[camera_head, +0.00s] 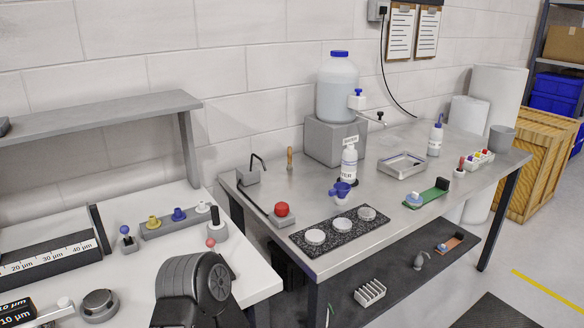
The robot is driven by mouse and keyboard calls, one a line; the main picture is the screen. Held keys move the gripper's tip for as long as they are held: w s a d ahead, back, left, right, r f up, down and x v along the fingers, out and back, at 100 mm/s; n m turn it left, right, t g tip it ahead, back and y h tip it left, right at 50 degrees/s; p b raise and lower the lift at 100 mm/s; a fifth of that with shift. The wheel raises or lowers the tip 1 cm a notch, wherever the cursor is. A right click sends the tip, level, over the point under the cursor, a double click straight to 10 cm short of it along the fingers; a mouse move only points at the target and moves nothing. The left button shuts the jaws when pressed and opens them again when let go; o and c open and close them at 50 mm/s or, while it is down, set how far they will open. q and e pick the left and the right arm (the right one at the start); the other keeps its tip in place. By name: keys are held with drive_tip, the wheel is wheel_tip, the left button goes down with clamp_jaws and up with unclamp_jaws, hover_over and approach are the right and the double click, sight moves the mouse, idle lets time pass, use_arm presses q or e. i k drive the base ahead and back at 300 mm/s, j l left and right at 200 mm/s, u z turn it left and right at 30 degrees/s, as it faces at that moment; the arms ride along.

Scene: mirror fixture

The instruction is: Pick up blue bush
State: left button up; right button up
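A blue bush (179,214) sits in the middle of a grey rack (160,231) on the white table at the left. A yellow bush (153,222) is to its left and a white one (202,207) to its right in the same rack. Another small blue-topped piece (125,230) stands on its own block left of the rack. Neither gripper's fingers can be made out. A dark rounded part, which looks like one of my arm links, rises from the bottom edge in front of the rack, apart from the blue bush.
A grey shelf (90,118) stands over the back of the white table. A black-edged scale block (50,262) lies left of the rack, with a round metal piece (99,304) in front. A steel bench (260,188) with bottles and trays stands to the right.

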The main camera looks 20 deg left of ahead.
sight(178, 217)
drive_tip(key=u, duration=1.4)
